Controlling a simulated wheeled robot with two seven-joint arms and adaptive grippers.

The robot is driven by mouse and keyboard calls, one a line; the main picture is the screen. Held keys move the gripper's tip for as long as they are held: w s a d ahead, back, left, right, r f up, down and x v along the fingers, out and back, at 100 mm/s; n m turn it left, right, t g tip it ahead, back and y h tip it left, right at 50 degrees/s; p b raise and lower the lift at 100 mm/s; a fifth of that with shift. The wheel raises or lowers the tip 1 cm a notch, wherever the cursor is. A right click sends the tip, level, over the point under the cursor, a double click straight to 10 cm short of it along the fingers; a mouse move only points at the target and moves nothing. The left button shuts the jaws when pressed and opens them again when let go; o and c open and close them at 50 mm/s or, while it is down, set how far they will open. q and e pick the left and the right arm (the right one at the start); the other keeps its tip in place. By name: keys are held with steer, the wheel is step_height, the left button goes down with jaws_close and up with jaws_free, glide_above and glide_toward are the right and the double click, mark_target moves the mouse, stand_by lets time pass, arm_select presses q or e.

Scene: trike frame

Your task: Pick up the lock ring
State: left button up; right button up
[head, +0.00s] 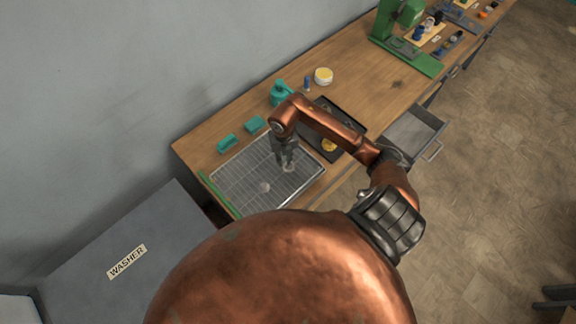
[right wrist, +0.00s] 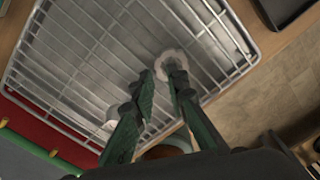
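A pale, notched ring that looks like the lock ring (right wrist: 164,57) lies on a wire rack (right wrist: 85,45) in the right wrist view. It also shows as a small pale shape under the gripper in the head view (head: 289,169). My right gripper (right wrist: 161,73) is open, pointing down over the rack, and it also shows in the head view (head: 286,163). Its right fingertip overlaps the ring and hides part of it; I cannot tell whether they touch. The left fingertip is apart from the ring. My left gripper is not in view.
A second pale round part (head: 264,187) lies on the rack. A dark tray (head: 318,148) with a yellow item stands right of it. Teal pieces (head: 228,143) and a teal bottle (head: 281,93) stand behind. An open drawer (head: 412,135) juts from the bench front.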

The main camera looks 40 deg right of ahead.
mark_target(284, 167)
steer(key=shift+s+a+f+p, duration=0.15)
steer(key=shift+f+p, duration=0.25)
steer(key=shift+f, duration=1.55)
steer(key=shift+c, duration=0.5)
jaws_close()
steer(key=shift+r, duration=0.2)
